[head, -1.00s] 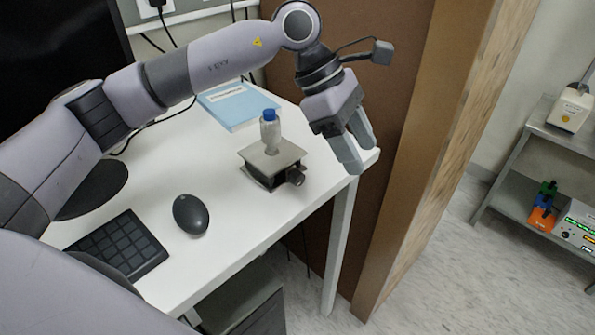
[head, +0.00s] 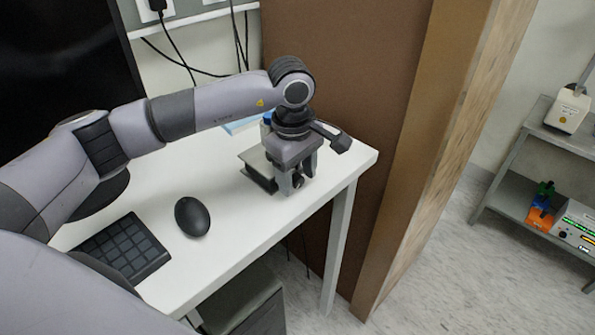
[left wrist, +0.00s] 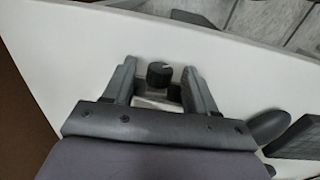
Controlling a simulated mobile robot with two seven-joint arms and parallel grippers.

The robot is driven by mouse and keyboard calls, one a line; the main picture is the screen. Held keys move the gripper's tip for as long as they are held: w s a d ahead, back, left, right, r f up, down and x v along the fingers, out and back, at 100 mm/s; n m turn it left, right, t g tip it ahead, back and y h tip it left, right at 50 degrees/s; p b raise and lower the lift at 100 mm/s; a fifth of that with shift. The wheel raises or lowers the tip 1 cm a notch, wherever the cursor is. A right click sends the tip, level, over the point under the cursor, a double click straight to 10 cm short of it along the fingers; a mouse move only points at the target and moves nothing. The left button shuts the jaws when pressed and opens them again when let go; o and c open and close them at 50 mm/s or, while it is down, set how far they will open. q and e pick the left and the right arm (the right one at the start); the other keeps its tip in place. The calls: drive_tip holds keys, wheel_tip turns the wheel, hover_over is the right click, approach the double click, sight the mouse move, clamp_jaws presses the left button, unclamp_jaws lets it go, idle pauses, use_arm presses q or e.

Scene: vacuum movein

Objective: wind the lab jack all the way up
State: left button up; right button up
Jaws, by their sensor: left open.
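The lab jack (head: 257,168) stands low on the white desk near its right end, mostly hidden behind my left gripper in the head view. A bottle with a blue cap (head: 267,117) shows just a little behind the gripper. My left gripper (head: 293,187) is open and points down at the jack's front side. In the left wrist view its two fingers (left wrist: 160,88) stand on either side of the jack's black knob (left wrist: 160,74), with a gap on both sides. A pale part of the jack (left wrist: 157,104) shows between the fingers. My right gripper is not in view.
A black mouse (head: 192,217) and a dark keypad (head: 122,247) lie on the desk (head: 230,235) to the left. A blue booklet (head: 236,125) lies behind the arm. A brown panel (head: 350,100) rises close beyond the desk's right end.

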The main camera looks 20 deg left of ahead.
use_arm(q)
drive_tip(key=shift+f, duration=0.15)
drive_tip(key=c, duration=1.1)
drive_tip(key=shift+o, duration=0.2)
drive_tip(key=shift+w+d+g+y, duration=0.15)
drive_tip(key=shift+g+y, duration=0.25)
drive_tip(key=shift+g, duration=0.9)
drive_tip(key=o, duration=1.1)
drive_tip(key=shift+c, duration=0.2)
drive_tip(key=shift+w, duration=0.1)
wheel_tip(320, 180, up, 7)
drive_tip(key=w+b, duration=0.1)
drive_tip(key=shift+d, duration=0.15)
